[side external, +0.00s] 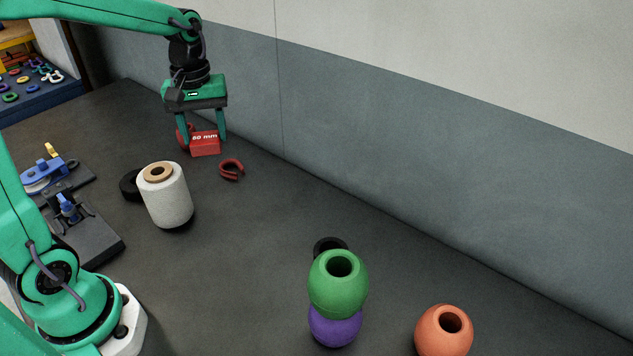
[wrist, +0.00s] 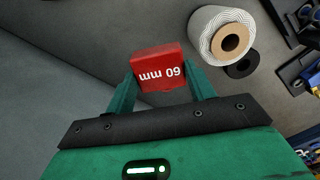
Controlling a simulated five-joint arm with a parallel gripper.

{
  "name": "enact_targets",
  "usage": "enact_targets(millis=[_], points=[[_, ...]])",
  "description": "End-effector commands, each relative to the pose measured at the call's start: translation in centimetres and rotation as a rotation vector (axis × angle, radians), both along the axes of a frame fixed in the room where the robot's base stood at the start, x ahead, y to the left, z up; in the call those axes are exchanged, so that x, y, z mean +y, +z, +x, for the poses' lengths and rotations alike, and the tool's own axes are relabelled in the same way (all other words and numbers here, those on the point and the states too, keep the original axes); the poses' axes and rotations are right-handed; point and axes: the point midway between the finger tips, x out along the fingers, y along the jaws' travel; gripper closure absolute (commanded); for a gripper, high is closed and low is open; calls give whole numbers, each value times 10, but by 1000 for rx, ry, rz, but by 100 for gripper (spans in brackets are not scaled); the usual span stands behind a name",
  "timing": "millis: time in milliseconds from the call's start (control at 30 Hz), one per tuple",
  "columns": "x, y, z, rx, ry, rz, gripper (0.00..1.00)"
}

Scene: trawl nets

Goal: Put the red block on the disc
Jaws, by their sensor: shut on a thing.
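Another black round piece (side external: 330,243) is partly hidden behind the green ball. I cannot tell which is the disc.
The white spool (side external: 168,195) stands left of centre. A red curved piece (side external: 231,170) lies right of the block, and another red piece (side external: 182,137) shows behind a finger. The middle table is clear.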

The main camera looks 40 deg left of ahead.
Motion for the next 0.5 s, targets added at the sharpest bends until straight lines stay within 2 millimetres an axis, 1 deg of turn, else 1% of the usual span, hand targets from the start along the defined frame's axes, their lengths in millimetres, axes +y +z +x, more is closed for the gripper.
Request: enact_targets(millis=[33,267,500], points=[[14,0,0,0,39,0,70],[70,-1,-4,0,194,0,70],[128,-2,-18,0,356,0,70]])
